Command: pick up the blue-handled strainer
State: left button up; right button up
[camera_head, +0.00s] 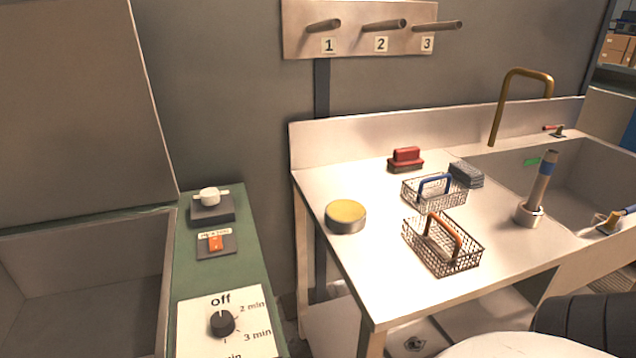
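The blue-handled strainer (432,198) is a small wire basket with a blue arched handle. It stands upright on the pale metal counter, left of the sink, and appears empty. A similar wire basket with an orange handle (442,252) stands just in front of it, nearer to me. Neither of my grippers is in view, and nothing is touching the blue-handled strainer's handle.
Close around the strainer are a red brush (405,160), a grey sponge-like block (467,175) and a round tin with a yellow top (345,216). A post with a blue band (541,185) stands by the sink (590,180). Numbered pegs (385,25) project above.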

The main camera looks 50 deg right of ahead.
aim_at(419, 201)
jog(key=u, duration=1)
jog(key=k, duration=1.05)
jog(key=z, duration=0.95)
